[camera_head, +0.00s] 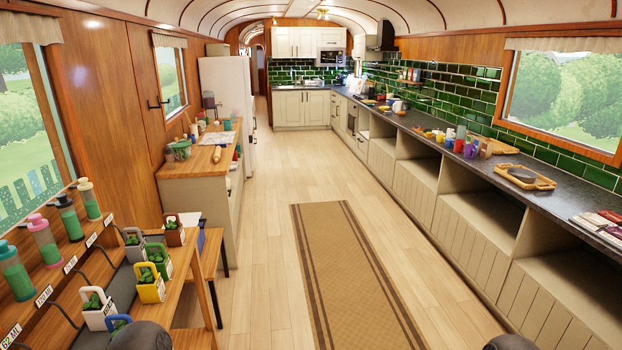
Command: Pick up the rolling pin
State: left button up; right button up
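A pale wooden, rod-shaped thing that looks like the rolling pin (217,154) lies on the wooden-topped counter (180,170) along the left wall. It is small in the view and lies close to a white sheet (218,138). Neither of my grippers shows. Only dark rounded parts, likely of my own arms, show at the bottom edge, far from the counter.
A wooden stand (120,275) with bottles and small plant boxes stands at the near left. A small wooden table (205,250) is between it and the counter. The long right counter (430,145) holds many items. The floor and brown rug (345,270) are clear.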

aim_at(218, 150)
jog(key=i, duration=2)
jog(key=i+l+u, duration=0.2)
jog(key=i+u, duration=0.25)
jog(key=i, duration=0.15)
jog(key=i+l+u, duration=1.15)
jog(key=u, duration=0.15)
jog(key=i+l+u, duration=0.8)
jog(key=k+l, duration=0.05)
jog(key=l, duration=0.05)
